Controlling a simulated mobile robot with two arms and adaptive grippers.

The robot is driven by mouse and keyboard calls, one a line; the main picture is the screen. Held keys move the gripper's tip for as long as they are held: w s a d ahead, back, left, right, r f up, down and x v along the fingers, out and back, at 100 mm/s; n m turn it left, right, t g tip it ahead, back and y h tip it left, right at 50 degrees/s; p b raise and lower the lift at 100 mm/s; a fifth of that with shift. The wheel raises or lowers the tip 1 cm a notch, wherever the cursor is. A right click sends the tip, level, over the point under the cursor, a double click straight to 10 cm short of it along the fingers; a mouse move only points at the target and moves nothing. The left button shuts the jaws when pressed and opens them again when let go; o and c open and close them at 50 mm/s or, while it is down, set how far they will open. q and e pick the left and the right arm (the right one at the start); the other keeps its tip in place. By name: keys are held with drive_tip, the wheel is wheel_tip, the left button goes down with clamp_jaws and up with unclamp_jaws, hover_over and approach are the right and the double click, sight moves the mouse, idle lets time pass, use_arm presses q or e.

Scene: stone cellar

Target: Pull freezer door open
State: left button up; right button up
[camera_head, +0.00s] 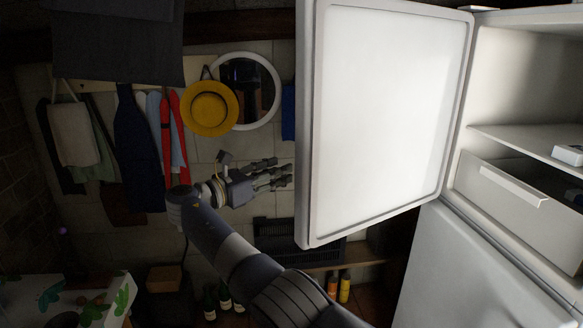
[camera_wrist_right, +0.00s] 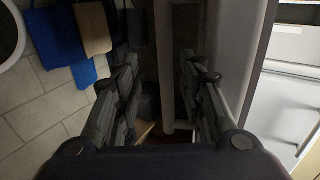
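The freezer door (camera_head: 385,110) is the upper white door of the fridge. It stands wide open in the head view, its pale inner panel facing me, and hides its own outer face. My right gripper (camera_head: 287,175) is left of the door's free edge, with its fingers pointing toward it. In the right wrist view its fingers (camera_wrist_right: 160,95) are spread apart. A pale upright bar (camera_wrist_right: 165,60) shows between them; I cannot tell if it is the door's handle. Nothing is clearly gripped. My left gripper is not in view.
The open freezer compartment shows a shelf (camera_head: 525,142) and a drawer (camera_head: 490,195). The lower fridge door (camera_head: 470,275) is shut. Behind my arm are hanging clothes (camera_head: 140,150), a yellow hat (camera_head: 210,108) and a round mirror (camera_head: 272,90). Bottles (camera_head: 225,298) stand low at the back.

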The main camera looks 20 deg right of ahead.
drive_tip(key=v, duration=0.5)
